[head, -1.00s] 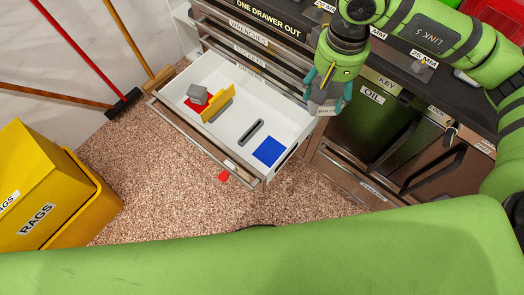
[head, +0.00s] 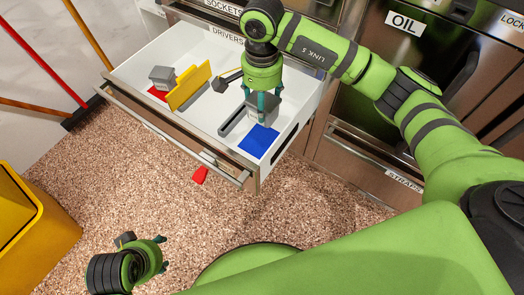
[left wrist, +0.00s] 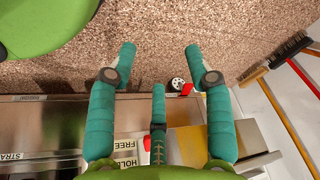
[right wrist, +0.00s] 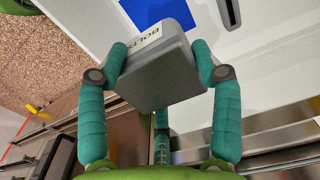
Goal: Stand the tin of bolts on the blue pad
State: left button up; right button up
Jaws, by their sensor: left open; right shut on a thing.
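The grey tin of bolts (head: 264,115) is between the fingers of my right gripper (head: 264,103), inside the open drawer. My right gripper is shut on it. In the right wrist view the tin (right wrist: 165,75) shows its BOLTS label. The blue pad (head: 258,141) lies on the drawer floor near its right front corner, just nearer the front than the tin; it also shows beyond the tin in the right wrist view (right wrist: 150,10). I cannot tell whether the tin touches anything below. My left gripper (head: 163,253) is open and empty, low over the speckled floor; it also shows in the left wrist view (left wrist: 160,52).
The white drawer (head: 205,122) also holds a yellow divider (head: 189,86), a grey block-like thing on a red pad (head: 158,93), and a dark slotted piece (head: 234,121). A yellow bin (head: 35,230) and brooms stand left.

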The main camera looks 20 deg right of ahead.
jog(key=shift+w+f, duration=0.1)
jog(key=shift+f, duration=0.55)
notch_tip(320, 180, down, 3)
jog(key=shift+a+r+b, duration=0.1)
jog(key=shift+b, duration=0.35)
notch_tip(320, 180, down, 3)
jog(key=shift+r, duration=0.15)
notch_tip(320, 180, down, 4)
jog(key=shift+f+b, duration=0.1)
jog(key=shift+b, duration=0.6)
pick_arm(q)
jog(key=w+d+r+t+h, duration=0.1)
jog(key=w+d+r+t, duration=0.2)
jog(key=w+r+t, duration=0.3)
jog(key=w, duration=0.3)
jog(key=shift+d+r+m, duration=0.25)
jog(key=shift+m, duration=0.05)
jog(key=shift+w+d+r+h, duration=0.1)
jog(key=shift+h, duration=0.2)
pick_arm(e)
jog(key=shift+f, duration=0.2)
jog(key=o, duration=1.4)
pick_arm(q)
jog(key=shift+w+d+r+t, duration=0.4)
jog(key=shift+w+r+t, duration=0.05)
jog(key=shift+r+t, duration=0.15)
